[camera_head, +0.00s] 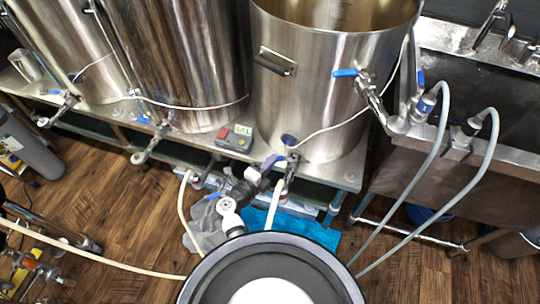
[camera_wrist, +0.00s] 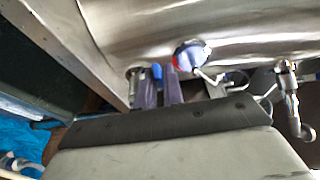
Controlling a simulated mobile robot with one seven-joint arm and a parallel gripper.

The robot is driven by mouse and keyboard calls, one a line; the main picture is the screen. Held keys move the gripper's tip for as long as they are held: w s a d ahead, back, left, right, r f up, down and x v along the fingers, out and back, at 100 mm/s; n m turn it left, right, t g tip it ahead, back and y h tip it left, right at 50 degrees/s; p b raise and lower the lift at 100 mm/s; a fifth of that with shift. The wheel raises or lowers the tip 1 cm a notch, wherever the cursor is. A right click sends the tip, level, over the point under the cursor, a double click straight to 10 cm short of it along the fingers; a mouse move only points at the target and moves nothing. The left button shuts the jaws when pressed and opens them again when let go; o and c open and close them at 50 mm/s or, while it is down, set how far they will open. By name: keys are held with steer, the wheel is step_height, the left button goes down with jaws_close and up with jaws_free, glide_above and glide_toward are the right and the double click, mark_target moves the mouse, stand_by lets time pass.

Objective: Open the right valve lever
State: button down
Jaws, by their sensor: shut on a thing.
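The right steel kettle (camera_head: 325,85) stands on the metal bench, with a valve (camera_head: 291,170) low on its front. My gripper (camera_head: 273,164) reaches this valve from the front left. In the wrist view, the purple fingers of my gripper (camera_wrist: 159,86) are closed around a blue valve lever (camera_wrist: 157,72), one finger on each side. Only the lever's blue end shows between them. My fingers hide most of the lever in the head view, so its exact angle cannot be told.
A round dial (camera_wrist: 190,54) sits on the kettle wall close to my fingers. Another blue-handled valve (camera_head: 345,73) is higher on the kettle. A control box (camera_head: 236,137) stands on the bench to the left. Grey hoses (camera_head: 440,150) hang at the right.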

steer(key=shift+s+n+t+y, duration=0.3)
steer(key=shift+n+y, duration=0.1)
steer(key=shift+y, duration=0.1)
steer(key=c, duration=1.5)
jaws_free()
